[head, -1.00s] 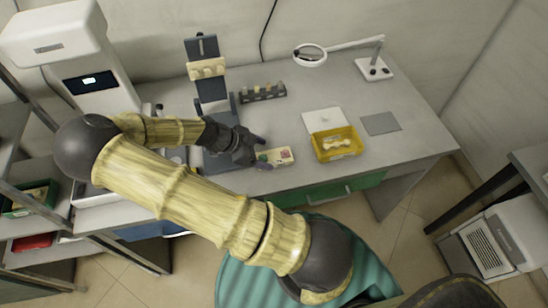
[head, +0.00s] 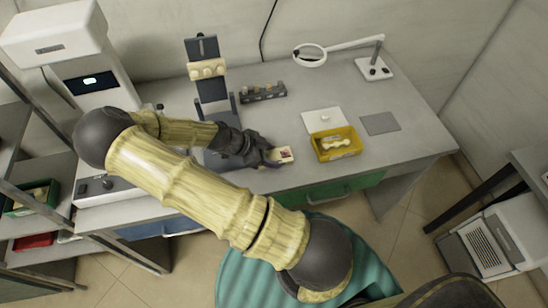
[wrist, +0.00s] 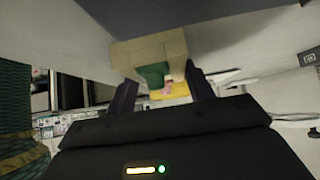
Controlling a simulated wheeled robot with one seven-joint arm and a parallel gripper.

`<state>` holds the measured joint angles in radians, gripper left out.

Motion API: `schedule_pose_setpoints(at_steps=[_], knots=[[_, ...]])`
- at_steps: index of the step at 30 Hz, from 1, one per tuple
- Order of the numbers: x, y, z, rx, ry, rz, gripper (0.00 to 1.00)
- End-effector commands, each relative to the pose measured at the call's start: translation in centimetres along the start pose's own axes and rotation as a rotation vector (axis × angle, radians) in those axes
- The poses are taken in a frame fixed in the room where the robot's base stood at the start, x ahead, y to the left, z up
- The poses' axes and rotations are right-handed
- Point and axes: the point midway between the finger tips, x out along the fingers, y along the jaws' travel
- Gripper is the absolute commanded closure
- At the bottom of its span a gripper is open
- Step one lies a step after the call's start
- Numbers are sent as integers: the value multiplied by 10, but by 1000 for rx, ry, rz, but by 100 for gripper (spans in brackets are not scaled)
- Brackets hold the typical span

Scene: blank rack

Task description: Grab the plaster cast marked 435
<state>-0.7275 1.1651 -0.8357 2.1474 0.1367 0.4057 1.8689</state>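A small cream block with red and dark patches (head: 285,154), likely a plaster cast, lies on the grey bench near its front edge. No number is legible on it, so I cannot confirm the mark 435. My gripper (head: 268,154) is low over the bench at the block's left end and hides part of it. In the wrist view the beige block (wrist: 150,50) with a green patch and some pink lies ahead, between the fingers of my gripper (wrist: 160,95). The fingers are spread apart, with no clear grip on it.
A yellow tray (head: 318,150) with pale casts stands just right of the block. A white sheet (head: 315,115) and a grey mat (head: 380,123) lie nearby. Behind are a dark rack (head: 263,94), an upright stand (head: 207,88) and a magnifier lamp (head: 375,68).

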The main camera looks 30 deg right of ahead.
Motion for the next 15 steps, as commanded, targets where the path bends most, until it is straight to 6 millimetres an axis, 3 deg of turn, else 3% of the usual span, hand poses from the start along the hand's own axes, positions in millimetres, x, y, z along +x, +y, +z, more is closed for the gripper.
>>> schedule_pose_setpoints(at_steps=[1, 3, 15], knots=[[0, 0, 0, 0, 0, 0, 61], [0, 0, 0, 0, 0, -1, 75], [-9, 0, -8, 2, -1, -2, 75]])
